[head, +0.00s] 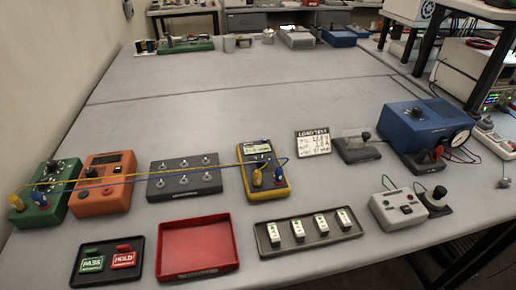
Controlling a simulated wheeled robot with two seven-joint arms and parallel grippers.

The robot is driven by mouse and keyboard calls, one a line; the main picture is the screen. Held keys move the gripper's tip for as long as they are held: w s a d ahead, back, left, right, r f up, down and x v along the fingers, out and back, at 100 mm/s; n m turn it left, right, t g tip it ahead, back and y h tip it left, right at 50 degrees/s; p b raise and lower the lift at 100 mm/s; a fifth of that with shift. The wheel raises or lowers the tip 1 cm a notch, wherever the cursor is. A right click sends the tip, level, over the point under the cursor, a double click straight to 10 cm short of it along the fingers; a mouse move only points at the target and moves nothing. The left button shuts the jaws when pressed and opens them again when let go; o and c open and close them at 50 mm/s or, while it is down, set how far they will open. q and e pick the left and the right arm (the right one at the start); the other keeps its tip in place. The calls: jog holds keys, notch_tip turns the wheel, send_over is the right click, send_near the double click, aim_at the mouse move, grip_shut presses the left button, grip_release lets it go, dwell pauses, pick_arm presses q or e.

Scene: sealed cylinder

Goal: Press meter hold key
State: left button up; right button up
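The yellow meter (241,157) stands on the grey table right of the middle, with a small light display (257,149) near its top. A yellow plug and a blue plug sit at its lower part, with leads running left. Its keys are too small to tell apart, so I cannot pick out the hold key. Neither of my grippers is in view.
A grey switch box (184,180), an orange box (104,186) and a green box (38,205) stand left of the meter. In front lie a red tray (196,246) and a dark tray (262,238) of white blocks. A blue box (418,128) stands right.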

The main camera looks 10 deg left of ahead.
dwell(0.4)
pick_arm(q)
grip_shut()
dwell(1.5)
